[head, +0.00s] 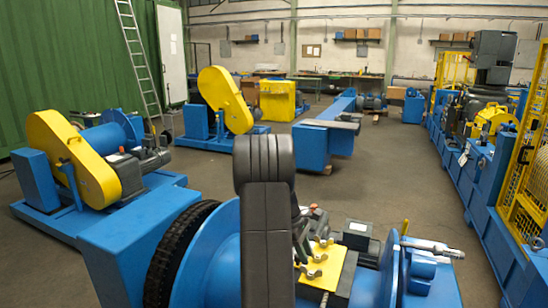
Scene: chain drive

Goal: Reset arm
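A black, segmented link of my arm stands upright in the middle foreground of the head view and covers part of the machine behind it. I cannot make out my gripper or its fingers. Just behind the arm is a blue drive machine with a blue drum (215,262). A dark chain (172,262) wraps the wheel at the drum's left side. A yellow plate (322,268) with small metal fittings lies to the right of the arm. A pale cylindrical part (432,246) lies on the blue housing at the right.
A blue machine with a yellow guard (62,140) stands at left, another yellow guard (222,98) farther back. A blue bench (312,140) stands mid-room. A long blue line with yellow mesh cages (530,185) runs along the right. Grey floor (385,180) is open between them.

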